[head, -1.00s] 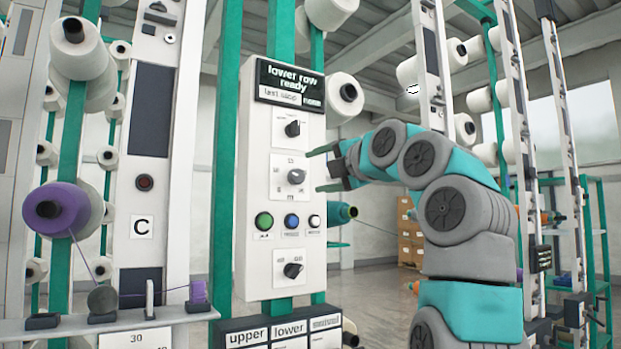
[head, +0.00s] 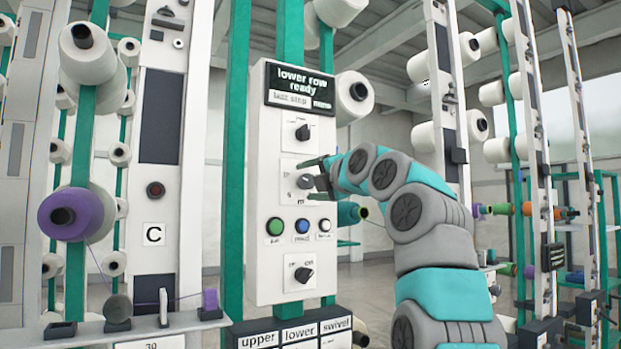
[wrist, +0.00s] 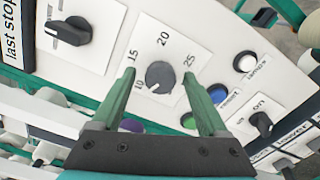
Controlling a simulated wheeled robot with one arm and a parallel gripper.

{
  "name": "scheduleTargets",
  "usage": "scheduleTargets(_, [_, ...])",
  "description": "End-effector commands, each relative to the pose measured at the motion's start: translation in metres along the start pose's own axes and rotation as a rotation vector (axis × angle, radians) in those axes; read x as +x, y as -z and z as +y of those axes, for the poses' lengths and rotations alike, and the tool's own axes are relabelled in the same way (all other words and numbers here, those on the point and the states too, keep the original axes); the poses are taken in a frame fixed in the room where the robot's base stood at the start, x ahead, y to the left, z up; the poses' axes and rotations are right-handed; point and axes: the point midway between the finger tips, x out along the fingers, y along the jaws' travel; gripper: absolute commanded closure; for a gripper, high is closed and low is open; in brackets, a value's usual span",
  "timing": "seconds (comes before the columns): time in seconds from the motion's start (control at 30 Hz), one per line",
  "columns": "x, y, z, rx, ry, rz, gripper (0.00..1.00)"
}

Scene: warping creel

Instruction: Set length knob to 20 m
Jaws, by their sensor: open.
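The length knob (wrist: 160,77) is a round dark grey dial on a white plate marked 10, 15, 20 and 25. In the wrist view a small pale mark shows on its lower left, roughly on the 10 side; the exact reading is unclear. In the head view the knob (head: 305,182) is the middle dial on the white control panel (head: 268,235). My gripper (wrist: 157,74) is open, its green fingers on either side of the knob, with gaps visible to it. In the head view my gripper (head: 318,175) is at the knob, partly covering its plate.
Another knob (head: 303,132) is above and one (head: 303,274) below. Green (head: 275,226), blue (head: 302,226) and white (head: 324,226) buttons sit just under the length knob. The display (head: 300,88) reads "lower row ready". Yarn cones (head: 354,92) stand beside the panel.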

Motion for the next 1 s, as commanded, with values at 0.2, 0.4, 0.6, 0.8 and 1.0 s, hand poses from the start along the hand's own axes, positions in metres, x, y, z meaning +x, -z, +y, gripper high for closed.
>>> scheduleTargets(0.2, [-0.0001,0.0001,-0.0008,0.000,0.000,0.000,0.30])
scheduleTargets(0.4, [-0.0002,0.0000,-0.0008,0.000,0.001,0.000,0.53])
scheduleTargets(0.6, [-0.0002,0.0000,-0.0011,0.001,0.001,0.000,0.75])
scheduleTargets(0.8, [-0.0001,0.0000,-0.0013,0.001,0.002,0.001,0.98])
scheduleTargets(1.0, [0.0000,0.0000,-0.0016,0.002,0.002,0.001,1.00])
